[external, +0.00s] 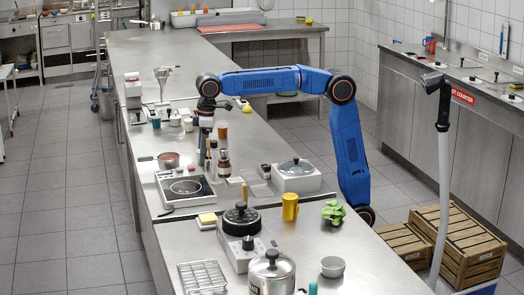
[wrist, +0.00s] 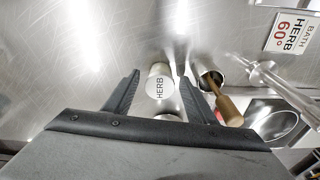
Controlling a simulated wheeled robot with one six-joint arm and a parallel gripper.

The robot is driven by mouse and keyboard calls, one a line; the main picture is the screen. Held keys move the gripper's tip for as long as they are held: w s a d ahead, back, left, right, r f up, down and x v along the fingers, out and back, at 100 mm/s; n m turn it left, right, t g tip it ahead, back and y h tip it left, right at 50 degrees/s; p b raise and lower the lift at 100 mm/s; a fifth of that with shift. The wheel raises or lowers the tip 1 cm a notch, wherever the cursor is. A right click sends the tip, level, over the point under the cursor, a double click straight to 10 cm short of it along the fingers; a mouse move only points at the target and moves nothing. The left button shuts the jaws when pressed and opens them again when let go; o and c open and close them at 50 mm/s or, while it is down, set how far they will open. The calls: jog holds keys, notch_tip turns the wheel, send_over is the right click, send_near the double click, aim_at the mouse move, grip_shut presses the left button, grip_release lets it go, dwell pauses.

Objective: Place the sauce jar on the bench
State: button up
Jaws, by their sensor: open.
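My gripper (external: 206,124) points down over a cluster of small bottles and jars on the long steel bench (external: 125,52). In the wrist view my gripper (wrist: 160,77) is open, with a pale round lid marked HERB (wrist: 160,84) between its fingers. I cannot tell whether the fingers reach down around that container. A jar with dark brown contents (external: 224,165) stands upright just right of and below my gripper in the external view; it may be the sauce jar, but no label is readable.
A sign reading BATH HERB 60° (wrist: 291,32) lies beyond. Bare steel lies toward the bench's far end.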

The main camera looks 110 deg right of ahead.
notch_tip(320, 180, up, 12)
jog(key=s, duration=0.1)
jog(key=shift+s, duration=0.25)
jog(key=shift+a+r, duration=0.1)
dwell(0.5)
